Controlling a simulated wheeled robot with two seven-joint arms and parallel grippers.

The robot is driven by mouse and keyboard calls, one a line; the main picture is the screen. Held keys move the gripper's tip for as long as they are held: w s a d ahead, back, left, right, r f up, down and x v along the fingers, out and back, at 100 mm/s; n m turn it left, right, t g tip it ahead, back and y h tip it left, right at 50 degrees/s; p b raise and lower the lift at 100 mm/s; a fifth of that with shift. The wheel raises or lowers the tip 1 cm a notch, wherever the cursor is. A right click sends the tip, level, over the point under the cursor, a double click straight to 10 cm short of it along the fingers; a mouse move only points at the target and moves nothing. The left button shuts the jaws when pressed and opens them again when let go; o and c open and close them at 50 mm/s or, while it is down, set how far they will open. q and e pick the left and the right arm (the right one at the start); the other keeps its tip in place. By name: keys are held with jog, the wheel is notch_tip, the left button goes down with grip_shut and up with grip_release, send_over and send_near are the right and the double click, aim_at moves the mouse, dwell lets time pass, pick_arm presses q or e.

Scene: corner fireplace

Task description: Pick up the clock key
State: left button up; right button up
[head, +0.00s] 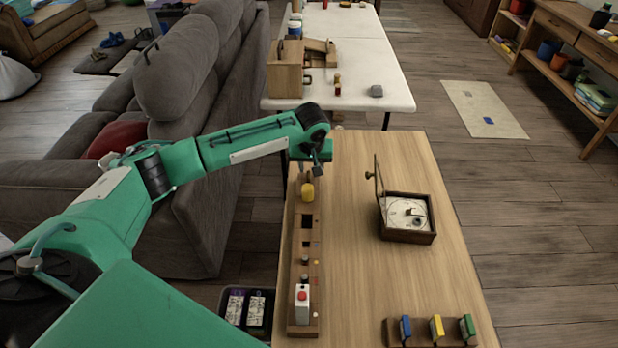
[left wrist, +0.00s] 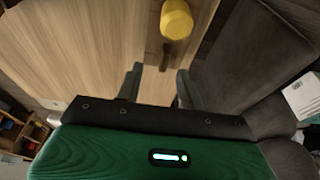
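I cannot clearly make out a clock key. An open dark wooden box (head: 408,234) with a pale round dial stands on the wooden table; a small greenish piece (head: 412,212) sits on the dial, too small to identify. My left gripper (head: 308,165) is over the far end of a long wooden rack (head: 295,255), left of the box. In the left wrist view its two fingers (left wrist: 160,88) are apart, with no object visibly held between them. My right gripper is out of view.
The rack also bears a white block with a red button (head: 302,302). A holder with blue, yellow and green pieces (head: 420,336) is at the near right. A white table (head: 355,70) stands beyond; a grey sofa (head: 180,80) is left. The table's middle (head: 350,270) is clear.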

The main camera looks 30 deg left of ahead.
aim_at(308, 174)
pick_arm(q)
jog(key=shift+w+a+f, duration=0.15)
jog(key=shift+a+f, duration=0.05)
jog(key=shift+f, duration=0.25)
jog(key=f, duration=0.1)
jog(key=w+a+f, duration=0.1)
jog(key=f, duration=0.1)
jog(key=shift+w+a+f, duration=0.15)
jog(key=shift+w+a, duration=0.05)
jog(key=shift+f, duration=0.45)
jog(key=c, duration=0.6)
grip_shut()
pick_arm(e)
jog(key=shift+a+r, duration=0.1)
